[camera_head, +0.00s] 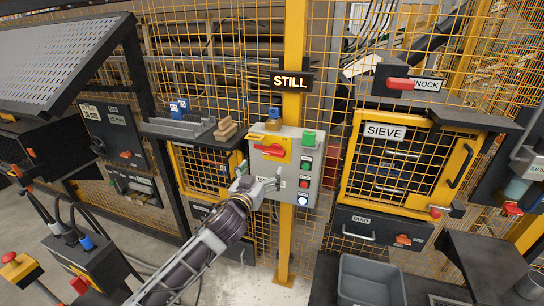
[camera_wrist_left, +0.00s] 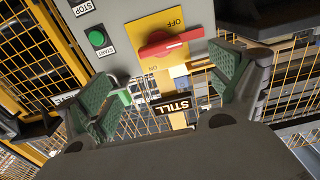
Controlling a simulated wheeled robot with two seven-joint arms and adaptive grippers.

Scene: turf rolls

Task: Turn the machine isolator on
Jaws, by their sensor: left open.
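The machine isolator is a red handle (camera_head: 268,149) on a yellow plate, at the upper left of a grey control box (camera_head: 312,160) fixed to a yellow post. In the left wrist view the red handle (camera_wrist_left: 162,47) lies crosswise, with OFF marked on one side and ON on the other. My left gripper (camera_head: 259,180) is open and empty, in front of the box and just below the isolator. In the wrist view its green-padded fingers (camera_wrist_left: 168,88) are spread, with the handle beyond them, apparently untouched. My right gripper is out of view.
A green START button (camera_wrist_left: 97,38) and other buttons line the box beside the isolator. A STILL sign (camera_head: 291,81) hangs above. Yellow mesh fencing surrounds the post. The SIEVE door (camera_head: 388,170) is at the right; a shelf with wooden blocks (camera_head: 226,131) projects at the left.

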